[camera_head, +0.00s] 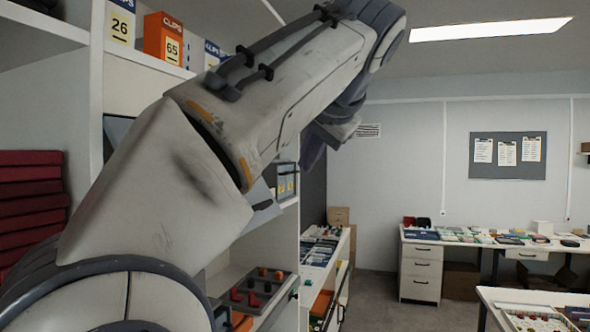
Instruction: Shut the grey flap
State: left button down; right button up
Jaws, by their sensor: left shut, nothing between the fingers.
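My left arm crosses the view from the lower left to the top middle and covers much of the shelf unit. My left gripper (313,152) is small and dark below the far end of the arm, partly hidden by it; it is shut and empty. A grey panel (262,192) with a dark handle-like bar shows just right of the arm, tilted out from the shelf unit. It looks like the grey flap, though its left part is hidden behind my arm. The gripper is above and right of it, apart in the picture. My right gripper is not in view.
The shelf unit (97,90) holds boxes of clips (164,38) on top and dark red stacked boxes (32,200) at left. A tray with red and orange pieces (258,288) sits below the panel. Desks (420,268) stand at right; the grey floor (385,300) between is clear.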

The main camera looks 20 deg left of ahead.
pick_arm(q)
jog(key=s+a+x, duration=0.1)
jog(key=a+x, duration=0.1)
jog(key=x, duration=1)
jog(key=shift+s+f+p, duration=0.2)
jog(key=shift+f+p, duration=0.2)
jog(key=shift+p, duration=0.05)
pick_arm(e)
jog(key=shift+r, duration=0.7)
pick_arm(q)
jog(key=shift+a, duration=0.1)
jog(key=shift+f, duration=0.1)
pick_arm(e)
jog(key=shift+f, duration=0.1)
